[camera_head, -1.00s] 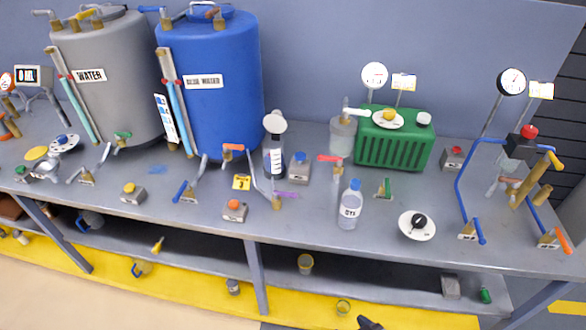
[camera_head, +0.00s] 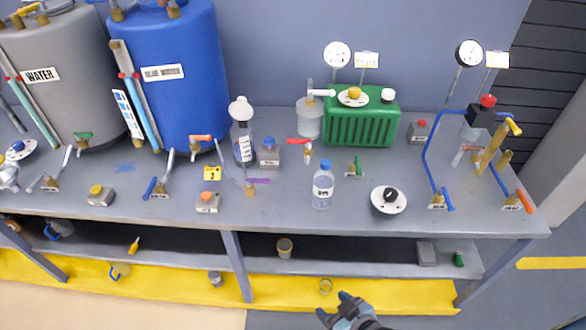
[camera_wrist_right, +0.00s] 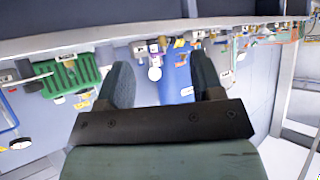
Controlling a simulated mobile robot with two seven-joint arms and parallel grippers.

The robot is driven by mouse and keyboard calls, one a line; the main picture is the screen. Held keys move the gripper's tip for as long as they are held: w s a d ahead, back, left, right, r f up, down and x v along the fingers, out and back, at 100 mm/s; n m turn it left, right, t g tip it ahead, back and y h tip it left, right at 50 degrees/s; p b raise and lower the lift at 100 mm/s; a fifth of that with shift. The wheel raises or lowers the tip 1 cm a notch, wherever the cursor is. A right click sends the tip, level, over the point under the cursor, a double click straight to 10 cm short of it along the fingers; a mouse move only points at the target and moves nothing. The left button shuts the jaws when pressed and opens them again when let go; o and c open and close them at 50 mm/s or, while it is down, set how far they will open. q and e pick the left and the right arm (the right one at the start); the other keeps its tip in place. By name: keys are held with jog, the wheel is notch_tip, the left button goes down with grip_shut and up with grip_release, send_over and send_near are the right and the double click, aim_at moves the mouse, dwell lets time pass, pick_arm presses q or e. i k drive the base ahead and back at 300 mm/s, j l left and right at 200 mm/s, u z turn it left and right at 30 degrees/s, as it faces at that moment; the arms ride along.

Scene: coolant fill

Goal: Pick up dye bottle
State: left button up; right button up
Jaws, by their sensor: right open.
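The dye bottle (camera_head: 322,190) is a small clear bottle with a blue cap and a white label. It stands upright on the grey bench top near the front edge, in front of the green machine. My right gripper (camera_head: 335,306) shows at the bottom of the head view, in front of the bench and apart from the bottle. In the right wrist view its two dark fingers (camera_wrist_right: 163,82) are spread with nothing between them. I cannot pick out the bottle in the wrist view. My left gripper is not in view.
The green machine (camera_head: 362,122) and blue tank (camera_head: 175,75) stand farther back. The bench's front edge (camera_head: 330,228) lies between gripper and bottle. A lower shelf holds small items.

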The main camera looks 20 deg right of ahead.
aim_at(324, 178)
jog(key=i+j+z, duration=0.35)
jog(key=j, duration=0.3)
jog(key=i+j+z, duration=0.2)
jog(key=j, duration=0.15)
jog(key=j+z, duration=0.15)
jog(key=j, duration=0.2)
jog(key=i+j+z, duration=0.2)
jog(key=j, duration=0.2)
